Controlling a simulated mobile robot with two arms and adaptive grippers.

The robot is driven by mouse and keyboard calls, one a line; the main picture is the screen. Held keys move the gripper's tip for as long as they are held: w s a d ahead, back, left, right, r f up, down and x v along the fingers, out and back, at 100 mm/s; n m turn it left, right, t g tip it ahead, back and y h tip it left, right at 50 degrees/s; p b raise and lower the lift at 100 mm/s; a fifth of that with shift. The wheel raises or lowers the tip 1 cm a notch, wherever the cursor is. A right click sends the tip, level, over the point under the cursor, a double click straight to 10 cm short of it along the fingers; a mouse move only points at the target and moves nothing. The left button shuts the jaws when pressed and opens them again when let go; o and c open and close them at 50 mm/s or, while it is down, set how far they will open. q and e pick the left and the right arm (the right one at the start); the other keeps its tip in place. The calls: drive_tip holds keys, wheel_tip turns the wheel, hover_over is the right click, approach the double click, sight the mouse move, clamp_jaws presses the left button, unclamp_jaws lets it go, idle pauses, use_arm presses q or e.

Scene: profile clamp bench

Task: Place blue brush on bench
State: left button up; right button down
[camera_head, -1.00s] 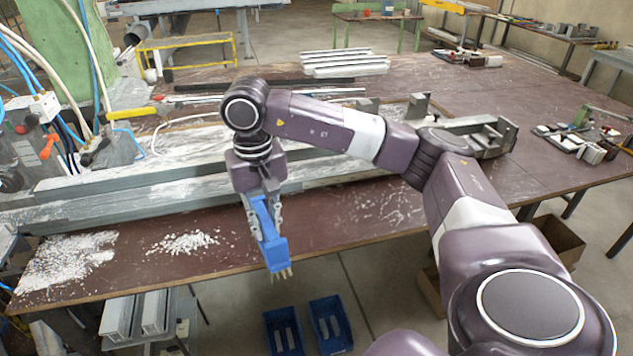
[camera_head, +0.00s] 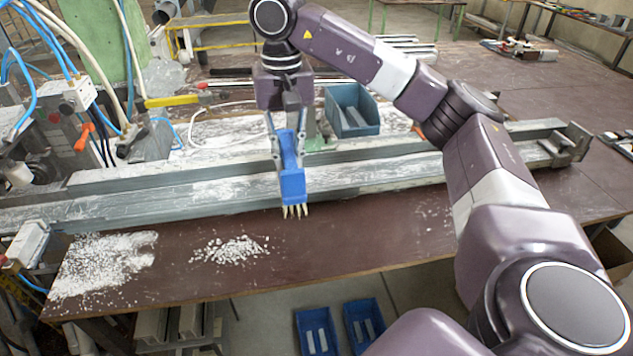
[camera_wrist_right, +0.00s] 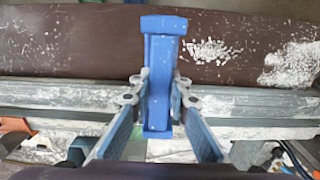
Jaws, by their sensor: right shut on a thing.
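The blue brush (camera_head: 290,178) hangs bristles down from my right gripper (camera_head: 287,135) in the head view. My right gripper is shut on its handle. The brush also shows in the right wrist view (camera_wrist_right: 160,70), between the two fingers (camera_wrist_right: 158,95). In the head view its pale bristles overlap the bench top (camera_head: 375,235) just in front of the long metal profile; I cannot tell whether they touch it. My left gripper is not in view.
A long grey metal profile (camera_head: 400,170) runs across the bench. White chips (camera_head: 230,250) and powder (camera_head: 100,265) lie on the front left. A blue bin (camera_head: 352,110) stands behind the profile. The bench front right of the brush is mostly clear.

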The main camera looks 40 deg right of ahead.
wheel_tip(320, 180, down, 6)
drive_tip(key=shift+s+f+b, duration=0.15)
drive_tip(key=shift+f+b, duration=0.1)
drive_tip(key=shift+b, duration=0.1)
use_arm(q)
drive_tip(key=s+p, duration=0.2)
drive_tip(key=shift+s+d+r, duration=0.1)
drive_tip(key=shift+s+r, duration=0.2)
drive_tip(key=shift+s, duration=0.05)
use_arm(e)
wheel_tip(320, 180, down, 10)
drive_tip(key=shift+f, duration=0.2)
drive_tip(key=shift+f, duration=0.15)
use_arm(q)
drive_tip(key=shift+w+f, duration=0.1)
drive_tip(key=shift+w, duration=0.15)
use_arm(e)
drive_tip(key=c, duration=1.8)
unclamp_jaws()
